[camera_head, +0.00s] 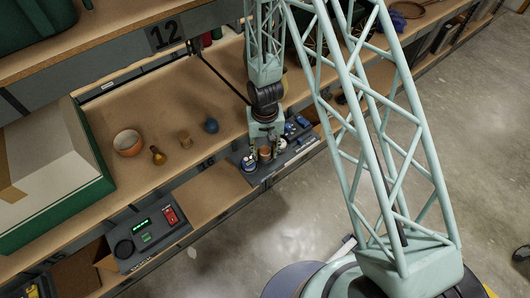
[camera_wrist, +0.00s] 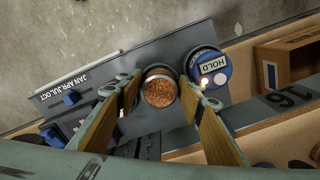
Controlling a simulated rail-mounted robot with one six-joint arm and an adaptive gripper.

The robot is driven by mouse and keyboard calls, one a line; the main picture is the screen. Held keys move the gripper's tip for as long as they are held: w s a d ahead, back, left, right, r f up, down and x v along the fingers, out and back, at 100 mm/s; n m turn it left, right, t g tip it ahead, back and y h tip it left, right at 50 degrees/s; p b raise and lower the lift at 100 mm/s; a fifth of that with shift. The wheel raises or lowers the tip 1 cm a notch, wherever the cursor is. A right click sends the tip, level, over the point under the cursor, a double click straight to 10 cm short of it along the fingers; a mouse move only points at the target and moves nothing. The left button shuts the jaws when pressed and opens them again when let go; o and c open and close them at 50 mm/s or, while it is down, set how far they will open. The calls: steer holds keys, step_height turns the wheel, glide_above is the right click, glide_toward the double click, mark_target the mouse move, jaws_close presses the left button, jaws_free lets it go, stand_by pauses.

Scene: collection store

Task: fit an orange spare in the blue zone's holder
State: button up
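An orange spare (camera_wrist: 159,88), a round canister with a grainy orange top and pale rim, sits between the two fingers of my gripper (camera_wrist: 160,82) in the wrist view. The fingers lie close against its left and right sides. Below it is a dark grey unit (camera_wrist: 162,48) on the shelf edge, with a blue round piece marked HOLD (camera_wrist: 208,66) to the right of the spare. In the head view my gripper (camera_head: 265,156) points down over this unit. The spare hides what is under it, so I cannot tell whether it is seated.
A second grey unit (camera_head: 145,240) with a green display and red piece is further left on the front edge. A bowl (camera_head: 128,142), a bulb-shaped object (camera_head: 158,155), a small tan cylinder (camera_head: 185,139) and a blue ball (camera_head: 211,125) stand on the shelf. A green-and-white box (camera_head: 50,165) fills the left.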

steer(key=shift+r, duration=0.2)
step_height(320, 180, up, 12)
steer(key=p, duration=1.1)
stand_by(0.9)
steer(key=shift+r, duration=0.2)
stand_by(0.8)
step_height(320, 180, up, 21)
steer(key=t, duration=0.1)
glide_above(265, 151)
steer(key=d, duration=0.4)
steer(key=s+d+r+t, duration=0.1)
steer(key=s+d+r, duration=0.2)
steer(key=r, duration=0.6)
steer(key=s+d+r, duration=0.2)
steer(key=d+r, duration=0.1)
steer(key=r, duration=0.5)
steer(key=s+d+r+t, duration=0.1)
steer(key=s+d+r, duration=0.1)
steer(key=s+r, duration=0.45)
steer(key=s+d+r, duration=0.3)
steer(key=s+r, duration=0.3)
steer(key=r, duration=0.2)
steer(key=s+d+r, duration=0.1)
steer(key=s+r, duration=0.1)
steer(key=s, duration=0.5)
steer(key=s+d+r+m+t, duration=0.1)
steer(key=s+r, duration=0.2)
steer(key=s, duration=0.5)
steer(key=shift+s+d+r, duration=0.2)
steer(key=shift+s+r, duration=0.1)
